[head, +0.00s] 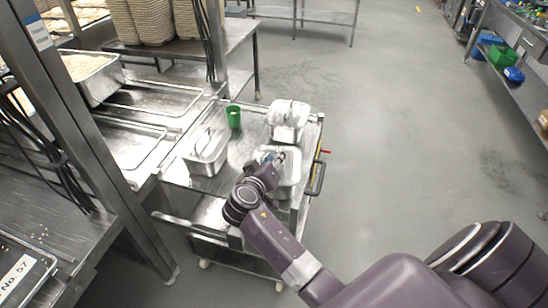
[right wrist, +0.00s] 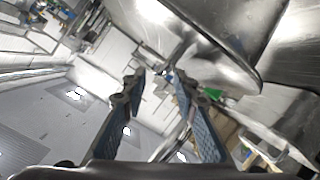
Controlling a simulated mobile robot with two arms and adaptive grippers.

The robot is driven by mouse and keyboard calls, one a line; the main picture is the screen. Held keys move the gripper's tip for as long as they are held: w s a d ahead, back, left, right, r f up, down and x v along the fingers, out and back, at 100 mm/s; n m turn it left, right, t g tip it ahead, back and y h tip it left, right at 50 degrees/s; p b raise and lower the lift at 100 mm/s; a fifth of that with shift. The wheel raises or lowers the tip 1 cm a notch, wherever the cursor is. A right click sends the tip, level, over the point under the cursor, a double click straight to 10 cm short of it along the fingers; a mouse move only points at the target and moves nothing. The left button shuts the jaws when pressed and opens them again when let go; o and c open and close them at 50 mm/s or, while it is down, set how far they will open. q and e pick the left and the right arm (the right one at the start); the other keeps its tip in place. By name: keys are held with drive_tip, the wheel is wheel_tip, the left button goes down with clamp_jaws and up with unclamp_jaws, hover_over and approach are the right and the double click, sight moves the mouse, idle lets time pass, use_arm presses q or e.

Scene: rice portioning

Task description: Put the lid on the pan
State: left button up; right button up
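A metal pan (head: 207,158) with a utensil in it stands at the left of the cart top. A second pale metal pan (head: 287,118) stands at the back right; something light covers its top. A third pale metal piece (head: 291,165) lies at the front right, partly hidden by my right gripper (head: 273,158); I cannot tell whether it is a pan or the lid. In the right wrist view, the gripper's blue-padded fingers (right wrist: 158,78) are apart, with no object clearly held. A large shiny metal surface (right wrist: 215,45) is close beyond the tips. My left gripper is not in view.
A green cup (head: 233,116) stands on the cart between the pans. The cart has a black handle (head: 318,178) at its right. A steel counter with trays (head: 125,145) and a post (head: 90,130) stand on the left.

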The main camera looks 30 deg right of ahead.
drive_tip(key=v, duration=1.2)
drive_tip(key=shift+w+f, duration=0.1)
